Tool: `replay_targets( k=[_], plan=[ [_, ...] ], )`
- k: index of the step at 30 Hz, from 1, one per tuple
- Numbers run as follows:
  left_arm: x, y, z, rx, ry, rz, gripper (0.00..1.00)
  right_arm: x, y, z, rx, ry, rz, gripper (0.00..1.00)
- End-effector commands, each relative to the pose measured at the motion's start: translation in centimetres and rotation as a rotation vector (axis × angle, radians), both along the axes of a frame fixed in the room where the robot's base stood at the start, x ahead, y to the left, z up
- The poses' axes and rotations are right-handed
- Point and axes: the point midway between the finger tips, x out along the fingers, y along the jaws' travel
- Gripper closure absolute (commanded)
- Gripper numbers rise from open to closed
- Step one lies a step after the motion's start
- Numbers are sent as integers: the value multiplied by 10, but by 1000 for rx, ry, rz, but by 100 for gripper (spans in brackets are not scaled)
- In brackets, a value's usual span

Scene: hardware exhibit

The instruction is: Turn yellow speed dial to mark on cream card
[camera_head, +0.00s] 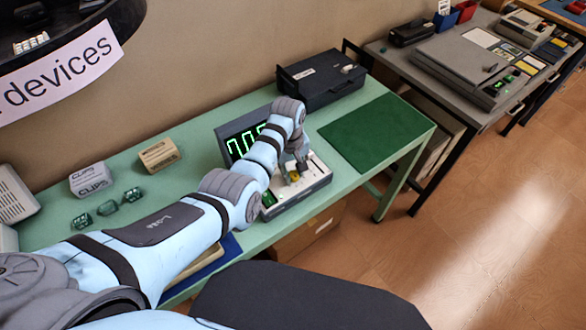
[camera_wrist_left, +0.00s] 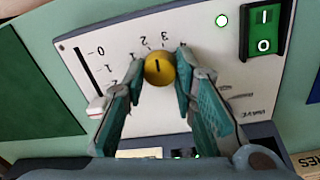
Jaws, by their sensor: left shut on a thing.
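The yellow speed dial (camera_wrist_left: 159,68) sits on the white face of a control box, with a short dark line on its top and printed numbers around it. It also shows in the head view (camera_head: 294,176), partly hidden by my gripper. My left gripper (camera_wrist_left: 160,80) has its two teal-padded fingers on either side of the dial and is shut on it. In the head view it comes down over the box (camera_head: 316,181). A cream flat thing (camera_head: 190,265) lies on a blue surface behind my arm, mostly hidden; I cannot tell whether it is the card or read a mark.
A white slider (camera_wrist_left: 97,107) and a green rocker switch (camera_wrist_left: 265,30) flank the dial on the panel. A display with green digits (camera_head: 240,140) stands behind the box. A black case (camera_head: 320,80), a green mat (camera_head: 375,132) and clip boxes (camera_head: 91,178) share the table.

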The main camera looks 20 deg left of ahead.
Motion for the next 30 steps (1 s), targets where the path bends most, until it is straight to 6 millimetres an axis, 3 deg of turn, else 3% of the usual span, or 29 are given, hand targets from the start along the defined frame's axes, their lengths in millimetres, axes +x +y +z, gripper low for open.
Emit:
replay_targets(
  k=[18,30],
  plan=[
    [-4,0,-4,-2,14,-452,100,0,0,15,0,1,0,60],
    [-4,0,-4,-2,15,-571,100,0,0,15,0,1,0,60]
  ],
)
